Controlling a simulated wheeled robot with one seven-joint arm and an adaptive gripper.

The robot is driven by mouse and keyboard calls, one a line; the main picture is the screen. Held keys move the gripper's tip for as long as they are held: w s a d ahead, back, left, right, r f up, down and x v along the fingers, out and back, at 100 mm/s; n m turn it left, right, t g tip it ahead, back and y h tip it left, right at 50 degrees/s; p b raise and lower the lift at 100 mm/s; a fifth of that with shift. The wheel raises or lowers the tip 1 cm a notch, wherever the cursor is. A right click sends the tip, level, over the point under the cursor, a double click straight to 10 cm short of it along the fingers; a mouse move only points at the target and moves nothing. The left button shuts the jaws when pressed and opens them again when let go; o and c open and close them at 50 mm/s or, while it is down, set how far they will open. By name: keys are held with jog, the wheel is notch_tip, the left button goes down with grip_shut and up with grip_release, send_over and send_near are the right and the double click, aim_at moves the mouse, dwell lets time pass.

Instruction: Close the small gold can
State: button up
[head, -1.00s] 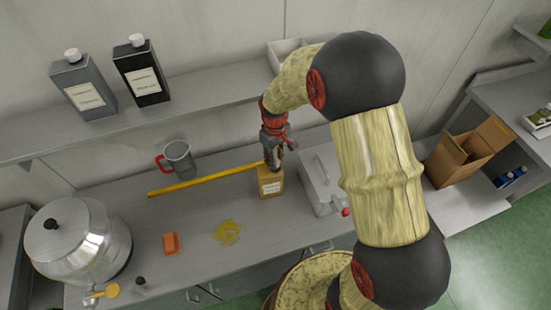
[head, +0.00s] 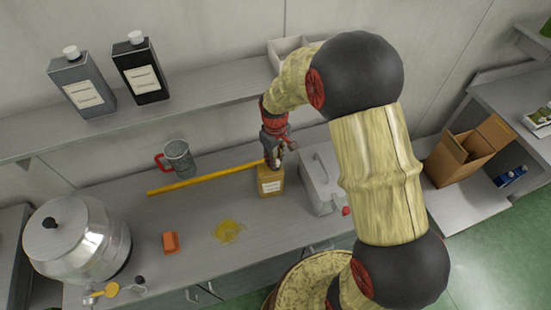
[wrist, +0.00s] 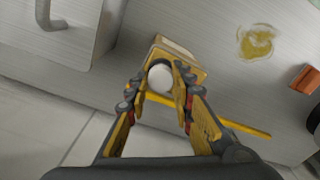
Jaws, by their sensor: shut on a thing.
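The small gold can (head: 270,186) stands upright on the counter, with a pale label on its front. In the wrist view the can (wrist: 180,50) shows beyond the fingers, with a round white cap (wrist: 160,77) at its top. My gripper (head: 275,160) is over the can's top from above. In the wrist view my gripper (wrist: 160,80) has its two yellow fingers on either side of the white cap, shut on it. The cap's underside and the can's opening are hidden, so I cannot tell how far the cap is seated.
A yellow stick (head: 200,181) lies behind the can. A grey metal box (head: 322,180) stands close to its right. A measuring jug (head: 179,158), an orange block (head: 171,242), a yellow spill (head: 228,231) and a steel urn (head: 80,240) are to the left. A shelf runs behind.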

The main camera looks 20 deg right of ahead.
jog(key=shift+f+b, duration=0.3)
jog(key=shift+f, duration=0.2)
dwell(1.1)
jog(key=o, duration=1)
jog(key=shift+c, duration=0.9)
